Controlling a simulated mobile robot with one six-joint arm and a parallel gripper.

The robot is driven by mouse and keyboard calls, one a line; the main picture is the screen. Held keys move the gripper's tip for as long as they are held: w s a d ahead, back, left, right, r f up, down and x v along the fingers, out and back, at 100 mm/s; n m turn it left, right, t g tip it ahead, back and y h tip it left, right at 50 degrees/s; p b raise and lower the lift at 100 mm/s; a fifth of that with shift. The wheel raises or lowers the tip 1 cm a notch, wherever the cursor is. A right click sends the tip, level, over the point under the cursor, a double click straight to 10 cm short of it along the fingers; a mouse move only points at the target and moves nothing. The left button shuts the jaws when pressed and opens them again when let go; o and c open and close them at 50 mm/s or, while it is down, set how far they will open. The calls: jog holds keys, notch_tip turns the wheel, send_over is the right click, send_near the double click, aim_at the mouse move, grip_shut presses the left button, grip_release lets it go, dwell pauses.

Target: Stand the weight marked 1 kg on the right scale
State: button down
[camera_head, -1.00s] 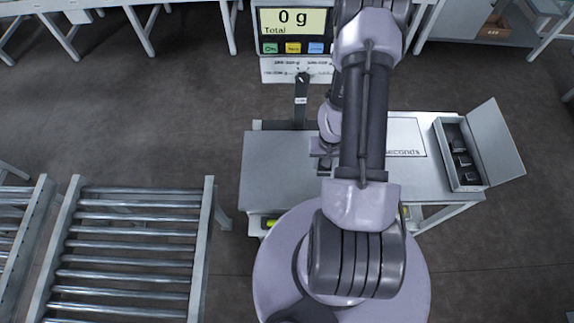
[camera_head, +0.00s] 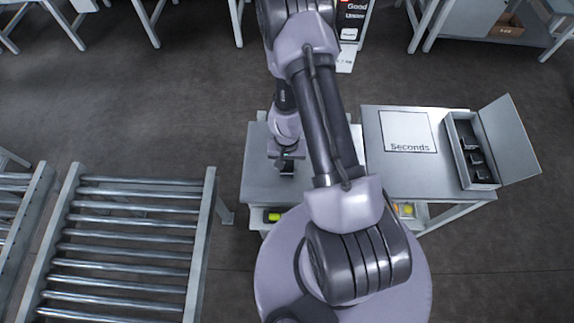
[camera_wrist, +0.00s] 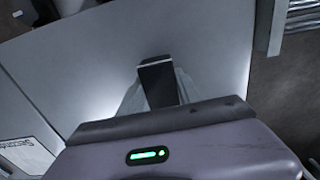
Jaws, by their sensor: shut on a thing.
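My gripper (camera_head: 286,166) is shut on a dark block-shaped weight (camera_head: 287,169). The weight also shows between the fingers in the wrist view (camera_wrist: 158,84). It is held over a plain grey surface (camera_head: 255,178), also wide in the wrist view (camera_wrist: 215,70). No marking on the weight can be read, and I cannot tell whether it touches the surface. I cannot tell which surface is the right scale's pan.
A table (camera_head: 385,175) on the right bears a white "Seconds" mat (camera_head: 407,131) and an open case (camera_head: 457,150) with several dark weights. A roller conveyor (camera_head: 207,225) stands at the left. My arm covers the middle of the workbench.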

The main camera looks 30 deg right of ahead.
jog(key=c, duration=0.8)
grip_release()
